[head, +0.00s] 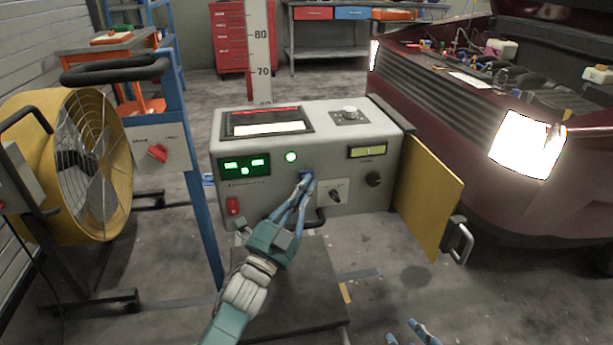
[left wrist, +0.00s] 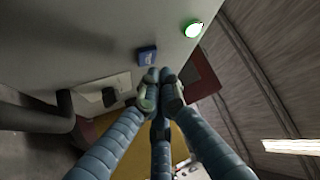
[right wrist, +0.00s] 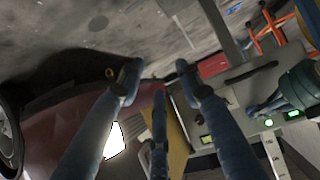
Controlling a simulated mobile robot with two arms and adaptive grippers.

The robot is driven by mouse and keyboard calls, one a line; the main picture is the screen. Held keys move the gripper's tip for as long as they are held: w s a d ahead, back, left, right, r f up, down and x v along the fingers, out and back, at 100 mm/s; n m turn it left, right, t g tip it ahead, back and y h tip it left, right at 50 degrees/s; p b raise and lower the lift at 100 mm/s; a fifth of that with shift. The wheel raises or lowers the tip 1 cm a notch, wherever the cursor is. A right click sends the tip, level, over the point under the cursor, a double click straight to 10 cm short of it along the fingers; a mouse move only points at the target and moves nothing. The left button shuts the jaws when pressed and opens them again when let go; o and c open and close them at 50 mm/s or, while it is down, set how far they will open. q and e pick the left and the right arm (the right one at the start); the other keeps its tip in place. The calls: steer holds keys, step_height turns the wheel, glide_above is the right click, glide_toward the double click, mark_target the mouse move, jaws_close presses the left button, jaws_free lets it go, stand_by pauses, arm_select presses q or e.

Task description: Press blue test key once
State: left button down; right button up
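The grey test console (head: 260,201) stands in the middle of the head view. Its small blue key (head: 306,175) is on the front panel, partly covered by my left fingers. In the left wrist view the blue key (left wrist: 147,55) shows clearly, just beyond the fingertips. My left gripper (head: 304,184) is shut and empty, its fingertips (left wrist: 162,80) together close to the key. I cannot tell whether they touch it. My right gripper (right wrist: 158,78) is open and empty; only its fingertips (head: 413,333) show at the bottom of the head view.
The panel also carries a lit green lamp (head: 291,156), a green display (head: 245,165), a red switch (head: 233,206) and a black knob (head: 373,179). A yellow door (head: 428,197) stands open at its right. A yellow fan (head: 75,165) is left, a dark red car (head: 450,130) right.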

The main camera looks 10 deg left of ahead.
arm_select(q)
steer(key=shift+w+a, duration=0.15)
steer(key=shift+w, duration=0.2)
arm_select(e)
steer(key=shift+w+a+r, duration=0.1)
steer(key=shift+w+r, duration=0.1)
steer(key=shift+r, duration=0.1)
arm_select(q)
steer(key=shift+w+a, duration=0.1)
steer(key=shift+w, duration=0.25)
arm_select(e)
steer(key=shift+w+a+r+t, duration=0.15)
steer(key=shift+w+r+t, duration=0.2)
steer(key=shift+r+t, duration=0.15)
arm_select(q)
steer(key=shift+s, duration=0.1)
arm_select(e)
steer(key=shift+s+f, duration=0.1)
steer(key=shift+f, duration=0.05)
arm_select(q)
steer(key=shift+s+d, duration=0.25)
steer(key=shift+s, duration=0.4)
arm_select(e)
steer(key=shift+s+d+f+g, duration=0.3)
steer(key=shift+s+f+g, duration=0.25)
steer(key=shift+s+f, duration=0.2)
steer(key=shift+s+d+f+g, duration=0.3)
steer(key=shift+s+f+g, duration=0.3)
steer(key=shift+f, duration=0.15)
